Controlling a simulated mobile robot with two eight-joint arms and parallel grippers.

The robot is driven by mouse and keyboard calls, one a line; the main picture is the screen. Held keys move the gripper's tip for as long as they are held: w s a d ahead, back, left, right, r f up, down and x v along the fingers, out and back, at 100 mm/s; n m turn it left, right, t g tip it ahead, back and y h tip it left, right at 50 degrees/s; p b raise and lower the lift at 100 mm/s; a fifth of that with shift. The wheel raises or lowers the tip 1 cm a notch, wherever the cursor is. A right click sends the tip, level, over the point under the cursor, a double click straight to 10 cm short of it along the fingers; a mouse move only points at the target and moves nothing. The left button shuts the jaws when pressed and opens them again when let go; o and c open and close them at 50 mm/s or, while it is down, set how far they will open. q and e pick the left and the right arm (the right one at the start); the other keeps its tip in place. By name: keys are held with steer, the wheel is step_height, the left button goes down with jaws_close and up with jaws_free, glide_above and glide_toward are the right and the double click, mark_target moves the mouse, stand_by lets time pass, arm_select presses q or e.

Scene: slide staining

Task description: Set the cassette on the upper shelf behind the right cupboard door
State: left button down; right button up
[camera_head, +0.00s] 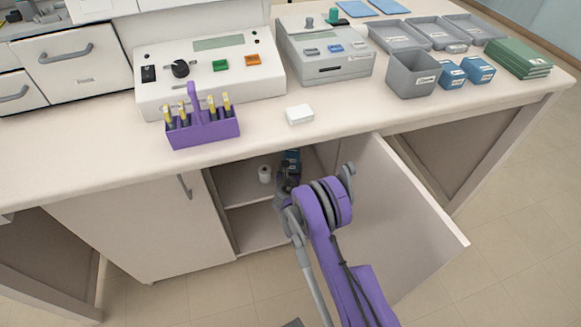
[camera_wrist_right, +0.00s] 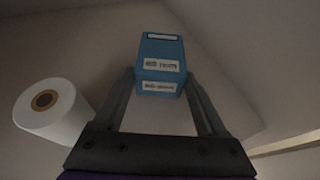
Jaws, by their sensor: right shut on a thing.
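The blue cassette (camera_wrist_right: 161,62), with white printed labels, is between the fingers of my right gripper (camera_wrist_right: 160,85) in the right wrist view. My right gripper is shut on it. In the head view my right arm reaches into the open right cupboard, and the gripper (camera_head: 288,172) is at the upper shelf (camera_head: 237,188). The cassette (camera_head: 292,155) shows there as a small blue patch, mostly hidden by the gripper. Whether it touches the shelf, I cannot tell. The right cupboard door (camera_head: 405,215) stands wide open. My left gripper is not in view.
A white roll (camera_head: 265,174) stands on the upper shelf just left of my gripper; the right wrist view shows it close by (camera_wrist_right: 50,112). The counter above holds a purple slide rack (camera_head: 205,130), a small white box (camera_head: 299,114), machines and grey bins (camera_head: 411,75).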

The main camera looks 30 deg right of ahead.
steer(key=shift+f, duration=0.1)
steer(key=o, duration=1.5)
